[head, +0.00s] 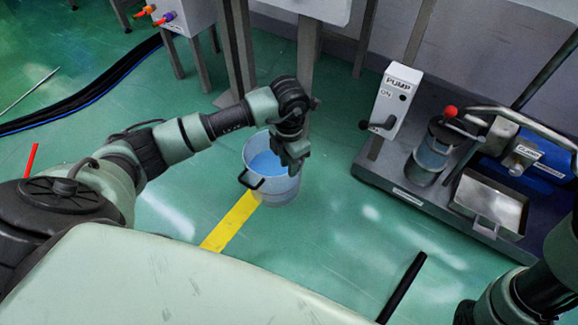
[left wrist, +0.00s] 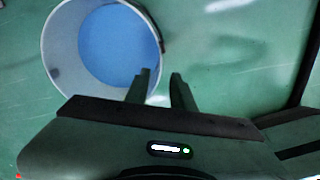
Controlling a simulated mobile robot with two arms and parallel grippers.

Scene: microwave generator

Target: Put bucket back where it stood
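The bucket (head: 285,189) is a pale, translucent pail with blue contents and a black handle at its front left side. It looks upright, at the far end of a yellow floor stripe. My left gripper (head: 293,160) points down at the bucket's right rim. In the left wrist view the bucket (left wrist: 55,62) is seen from above. The two fingers of the left gripper (left wrist: 161,80) are apart there, one overlapping the bucket's edge, the other outside it. I cannot tell whether they touch the bucket. My right arm shows at the lower right; its gripper is out of view.
A pump station on a dark base (head: 425,203) stands at the right, with a metal canister (head: 428,160), a square metal tray (head: 490,202) and a white PUMP box (head: 396,97). Metal legs stand behind the bucket. A black bar (head: 401,287) lies in front; green floor between is clear.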

